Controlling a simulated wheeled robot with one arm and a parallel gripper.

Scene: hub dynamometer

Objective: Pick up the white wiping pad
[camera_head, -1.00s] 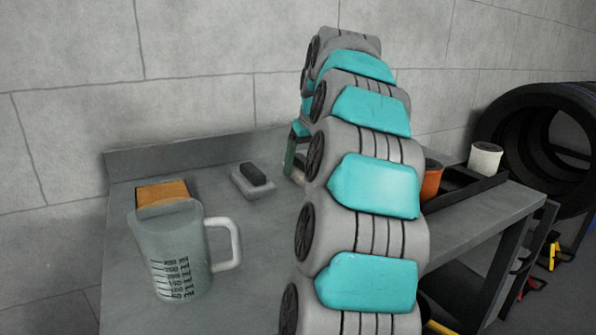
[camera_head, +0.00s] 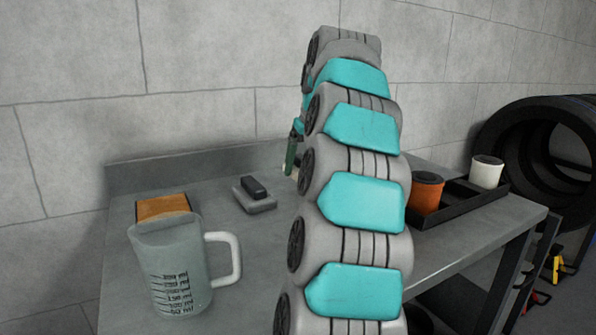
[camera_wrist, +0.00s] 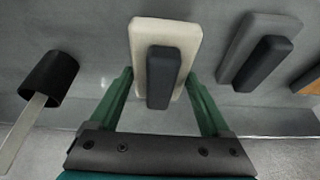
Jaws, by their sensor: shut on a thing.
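The white wiping pad (camera_wrist: 183,40), a pale block with a dark grip (camera_wrist: 162,76) on top, lies between the two green fingers of my gripper (camera_wrist: 159,84) in the wrist view. The fingers are shut on it from both sides. In the head view my arm hides most of the gripper; only a green finger (camera_head: 291,152) shows past the arm's left edge. I cannot tell whether the pad touches the bench. A similar grey pad with a dark grip (camera_head: 254,200) lies left of the gripper in the head view, and to its right in the wrist view (camera_wrist: 238,53).
A clear measuring jug (camera_head: 180,265) stands at the bench's front left, with an orange-brown block (camera_head: 162,206) behind it. A black tray (camera_head: 460,204) with an orange cup (camera_head: 425,194) and a white cup (camera_head: 487,171) is at the right. A low ledge (camera_head: 200,165) runs along the back.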

